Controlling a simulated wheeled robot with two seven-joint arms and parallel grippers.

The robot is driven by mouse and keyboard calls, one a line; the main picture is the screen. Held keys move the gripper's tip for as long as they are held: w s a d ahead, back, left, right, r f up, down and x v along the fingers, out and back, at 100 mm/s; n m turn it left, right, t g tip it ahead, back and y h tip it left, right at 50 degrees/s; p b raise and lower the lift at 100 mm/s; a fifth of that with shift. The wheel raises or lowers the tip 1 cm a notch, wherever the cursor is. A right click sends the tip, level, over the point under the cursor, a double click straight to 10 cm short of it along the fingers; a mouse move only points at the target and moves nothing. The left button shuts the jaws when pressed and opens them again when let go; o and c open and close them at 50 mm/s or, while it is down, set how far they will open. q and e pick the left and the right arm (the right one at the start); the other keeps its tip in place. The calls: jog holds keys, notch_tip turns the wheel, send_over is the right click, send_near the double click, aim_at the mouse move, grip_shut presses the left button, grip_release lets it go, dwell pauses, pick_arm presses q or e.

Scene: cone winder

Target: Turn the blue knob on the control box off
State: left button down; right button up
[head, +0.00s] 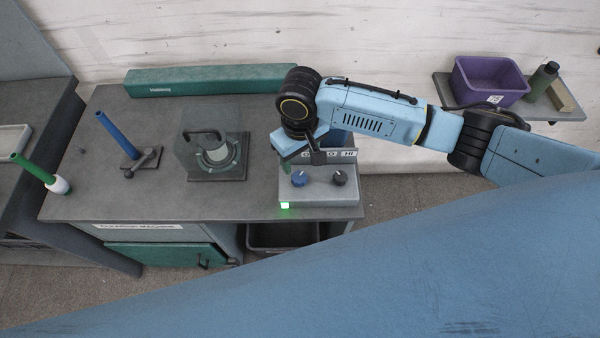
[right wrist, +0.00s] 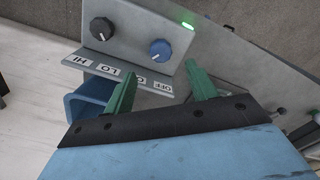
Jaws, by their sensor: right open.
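The grey control box (head: 318,193) sits at the right end of the workbench. Its blue knob (head: 299,179) is on the left and a black knob (head: 339,177) on the right. A green light (head: 285,205) glows at the front left corner. In the right wrist view the blue knob (right wrist: 160,49) lies just beyond the gap between my green fingertips, apart from them. My right gripper (right wrist: 163,79) is open and empty; it also shows above the box in the head view (head: 288,162). My left gripper is not in view.
A label plate (right wrist: 130,75) with HI, LO and OFF stands along the box's back edge, partly hidden by a finger. A blue container (right wrist: 84,104) is behind it. A clear-covered fixture (head: 217,157) stands left of the box. A purple bin (head: 489,81) is on the right shelf.

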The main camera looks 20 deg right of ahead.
aim_at(300, 178)
notch_tip(300, 178, down, 8)
jog(key=shift+f+b, duration=0.2)
jog(key=shift+b, duration=0.1)
jog(key=c, duration=1)
